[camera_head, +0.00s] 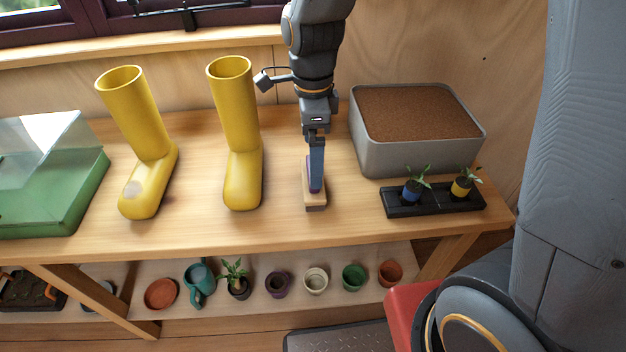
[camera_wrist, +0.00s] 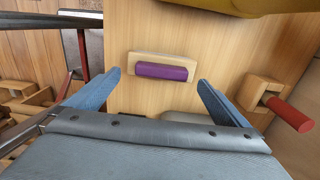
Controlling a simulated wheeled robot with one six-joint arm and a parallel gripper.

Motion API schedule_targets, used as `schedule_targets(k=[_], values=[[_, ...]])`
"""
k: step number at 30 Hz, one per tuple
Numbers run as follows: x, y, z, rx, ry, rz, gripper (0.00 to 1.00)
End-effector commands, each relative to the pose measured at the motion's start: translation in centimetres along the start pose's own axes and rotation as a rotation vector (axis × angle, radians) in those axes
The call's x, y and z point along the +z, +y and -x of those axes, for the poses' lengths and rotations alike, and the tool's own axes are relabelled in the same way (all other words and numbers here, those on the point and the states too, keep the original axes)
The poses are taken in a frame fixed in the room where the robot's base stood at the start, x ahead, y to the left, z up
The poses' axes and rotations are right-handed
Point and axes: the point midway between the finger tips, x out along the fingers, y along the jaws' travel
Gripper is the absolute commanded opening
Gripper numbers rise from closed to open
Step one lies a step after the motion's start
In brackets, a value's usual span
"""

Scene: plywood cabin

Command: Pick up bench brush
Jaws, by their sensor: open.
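The bench brush (camera_head: 315,196) has a pale wooden block and a purple part, and lies on the wooden bench between the yellow boots and the grey planter. In the wrist view the brush (camera_wrist: 161,67) lies crosswise on the bench, ahead of and between my two blue fingers. My gripper (camera_head: 316,170) points down over the brush and hides part of it in the head view. In the wrist view my gripper (camera_wrist: 158,80) is open, with the fingers wide apart and nothing held between them. I cannot tell the exact height of the fingertips above the brush.
Two yellow boots (camera_head: 237,135) (camera_head: 140,145) stand left of the brush. A grey planter (camera_head: 420,155) of brown soil and a black tray (camera_head: 433,208) with two seedlings stand to the right. A green box (camera_head: 60,200) with a clear lid is at far left. Several pots line the lower shelf (camera_head: 215,305).

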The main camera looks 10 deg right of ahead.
Motion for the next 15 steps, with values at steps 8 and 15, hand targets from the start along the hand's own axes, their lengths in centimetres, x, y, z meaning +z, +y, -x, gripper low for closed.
schedule_targets(k=[8,15], values=[[0.0,-0.2,-3.2,0.003,0.001,0.001,1.0],[0.0,-0.3,-3.9,0.0,0.0,0.001,1.0]])
